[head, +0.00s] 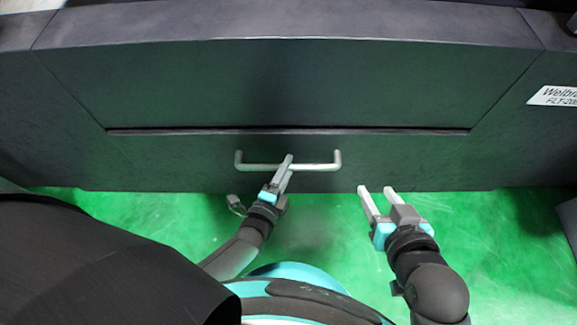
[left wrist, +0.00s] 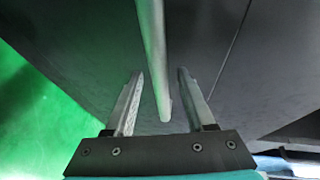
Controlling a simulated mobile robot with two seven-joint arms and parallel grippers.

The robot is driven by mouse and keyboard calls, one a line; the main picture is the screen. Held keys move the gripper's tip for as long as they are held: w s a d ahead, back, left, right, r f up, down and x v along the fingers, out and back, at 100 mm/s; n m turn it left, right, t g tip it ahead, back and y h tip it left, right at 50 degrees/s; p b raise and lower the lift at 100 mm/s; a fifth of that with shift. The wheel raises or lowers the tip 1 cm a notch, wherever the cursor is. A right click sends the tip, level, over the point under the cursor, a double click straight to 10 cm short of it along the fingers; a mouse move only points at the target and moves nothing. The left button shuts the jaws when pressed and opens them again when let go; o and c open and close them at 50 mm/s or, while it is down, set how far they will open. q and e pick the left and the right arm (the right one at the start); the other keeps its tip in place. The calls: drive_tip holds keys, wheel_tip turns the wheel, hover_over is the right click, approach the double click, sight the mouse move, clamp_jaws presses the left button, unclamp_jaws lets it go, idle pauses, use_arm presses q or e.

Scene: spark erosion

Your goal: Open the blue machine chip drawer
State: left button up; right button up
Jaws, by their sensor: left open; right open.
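The chip drawer (head: 200,152) is the lower front panel of a machine that looks dark grey rather than blue; its front looks flush with the machine. A pale metal bar handle (head: 318,167) runs across its middle. My left gripper (head: 288,162) is at the handle's middle, fingers open. In the left wrist view, the handle bar (left wrist: 152,50) passes between the two open fingers (left wrist: 160,76), apart from both as far as I can see. My right gripper (head: 376,190) is open and empty, below and to the right of the handle.
A dark slot (head: 400,131) runs along the top of the drawer front. A white label (head: 556,96) is on the machine at right. The green floor (head: 490,240) is clear in front of the machine. A dark object (head: 568,225) stands at the right edge.

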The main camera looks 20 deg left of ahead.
use_arm(q)
drive_tip(key=shift+x, duration=0.75)
clamp_jaws()
idle(1.2)
